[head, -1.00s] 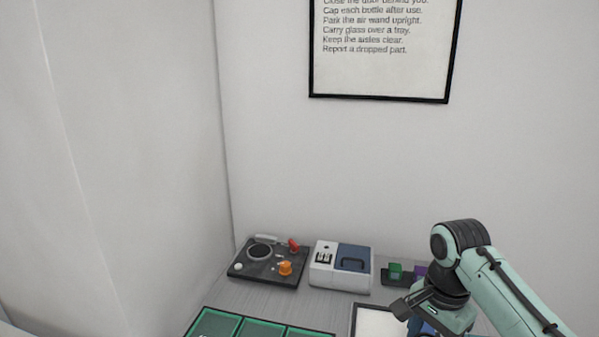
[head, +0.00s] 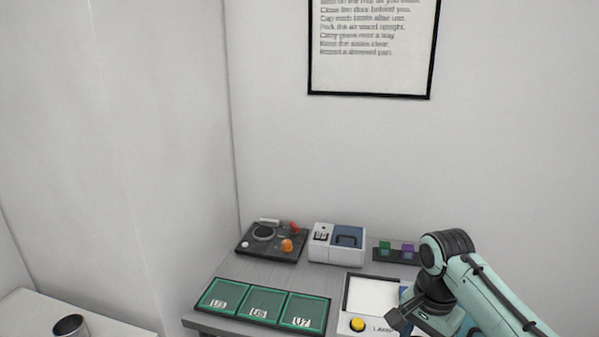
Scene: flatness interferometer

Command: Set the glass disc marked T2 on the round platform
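No glass disc marked T2 shows in the head view, and I cannot make out a round platform for certain. A black device (head: 272,243) with a round ring, a red lever and an orange knob stands at the back left of the grey table. My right gripper (head: 400,318) hangs at the right, over the right part of the table. Its fingers are seen from behind and partly cut off, so I cannot tell whether they are open or hold anything. My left gripper is not in view.
Green labelled trays (head: 265,301) lie along the front edge. A white and blue box (head: 338,243) and a dark holder with green and purple cubes (head: 396,253) stand behind. A white panel with a yellow button (head: 358,325) is beside my arm.

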